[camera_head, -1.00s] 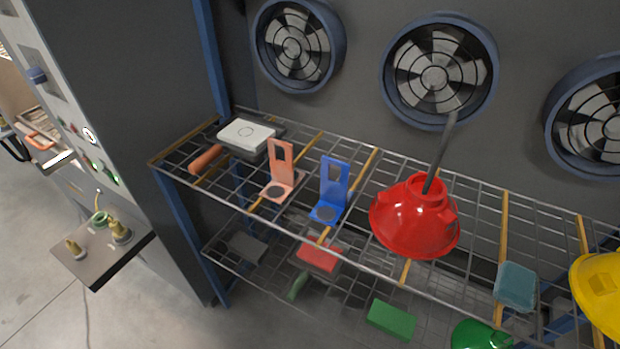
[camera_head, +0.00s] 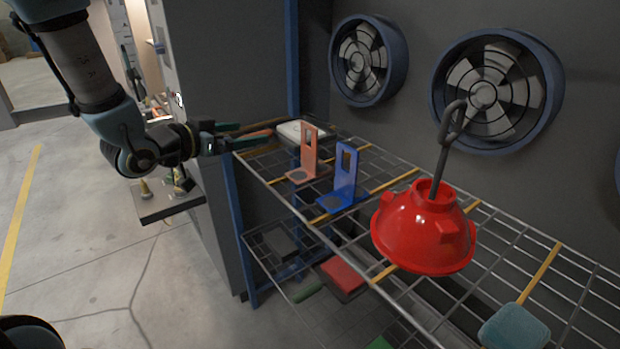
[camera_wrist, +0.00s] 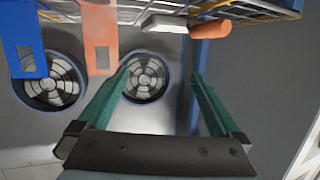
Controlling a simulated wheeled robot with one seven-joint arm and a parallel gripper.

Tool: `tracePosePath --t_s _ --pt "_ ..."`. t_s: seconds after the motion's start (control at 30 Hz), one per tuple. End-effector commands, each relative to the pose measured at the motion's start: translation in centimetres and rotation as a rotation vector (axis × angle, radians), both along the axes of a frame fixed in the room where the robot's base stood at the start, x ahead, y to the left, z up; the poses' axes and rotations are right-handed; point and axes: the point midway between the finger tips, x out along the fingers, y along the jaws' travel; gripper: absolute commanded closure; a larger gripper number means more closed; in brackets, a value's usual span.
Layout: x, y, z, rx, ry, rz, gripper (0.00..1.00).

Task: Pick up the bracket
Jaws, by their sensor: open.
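Two L-shaped brackets stand upright on the wire shelf. The salmon bracket (camera_head: 309,152) is on the left, and the blue bracket (camera_head: 345,180) is just right of it, nearer me. In the wrist view, the salmon bracket (camera_wrist: 98,38) and the blue bracket (camera_wrist: 22,40) show at the upper left. My gripper (camera_head: 252,139) is at the left end of the shelf, left of the salmon bracket and apart from both brackets. In the wrist view its green fingers (camera_wrist: 160,82) are spread wide with nothing between them.
A red hood (camera_head: 424,238) with a dark hook rests on the wire shelf (camera_head: 400,184), right of the brackets. A white-topped item (camera_head: 300,130) lies behind the salmon bracket, and a teal block (camera_head: 514,327) is at front right. Fans (camera_head: 483,95) line the wall behind.

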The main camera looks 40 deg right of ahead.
Motion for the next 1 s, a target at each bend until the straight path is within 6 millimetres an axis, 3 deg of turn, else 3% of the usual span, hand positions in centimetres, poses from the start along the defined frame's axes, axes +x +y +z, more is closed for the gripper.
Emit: tracePosePath --t_s 0.1,0.3,0.6,0.83,1.0 --pt "-4.2 -2.8 -0.2 -0.136 0.012 -0.164 0.0" --pt "-7.3 -4.5 0.9 -0.243 0.03 -0.283 0.0" --pt "-7.7 -8.8 1.2 -0.249 0.031 -0.288 0.0" --pt "-7.8 -10.5 1.2 -0.248 0.033 -0.285 0.0" --pt "-8.1 -13.1 1.2 -0.247 0.031 -0.287 0.0"
